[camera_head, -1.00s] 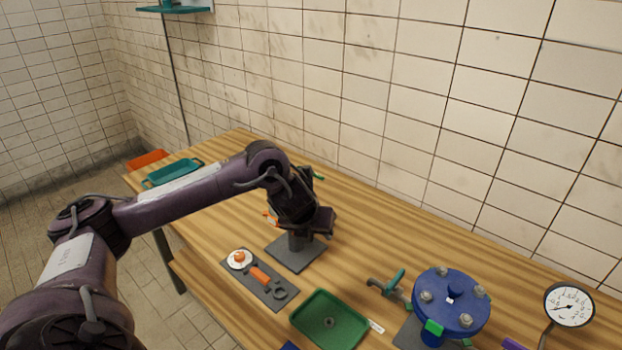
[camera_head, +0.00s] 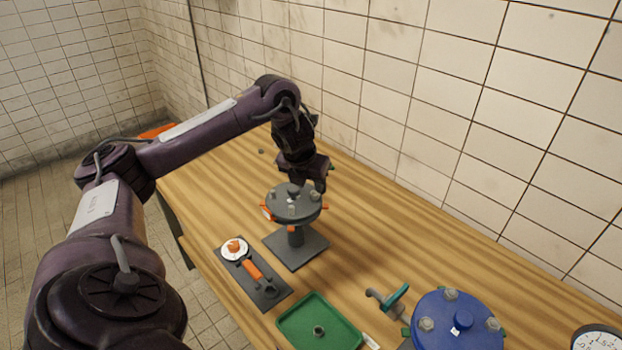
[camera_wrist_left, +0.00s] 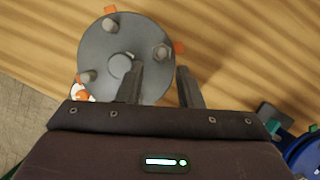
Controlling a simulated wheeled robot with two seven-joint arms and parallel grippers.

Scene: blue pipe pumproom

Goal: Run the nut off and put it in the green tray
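A round grey flange (camera_head: 294,206) stands on a post with a square grey base (camera_head: 296,248). Its top carries several grey nuts or bolt ends, and orange tabs stick out at its rim. In the left wrist view the flange (camera_wrist_left: 112,46) shows one nut (camera_wrist_left: 162,52) just beyond my fingertips. My left gripper (camera_head: 310,184) is above the flange's far right side. In the left wrist view the gripper (camera_wrist_left: 158,76) has its fingers apart with nothing seen between them. The green tray (camera_head: 290,326) lies nearer, with one grey nut (camera_head: 318,331) in it. My right gripper is out of view.
A dark grey board (camera_head: 272,294) with an orange-handled tool (camera_head: 252,270) and a white-and-orange disc (camera_head: 234,249) lies left of the tray. A teal-handled clamp or valve (camera_head: 388,300) and a blue flange (camera_head: 456,325) stand at right.

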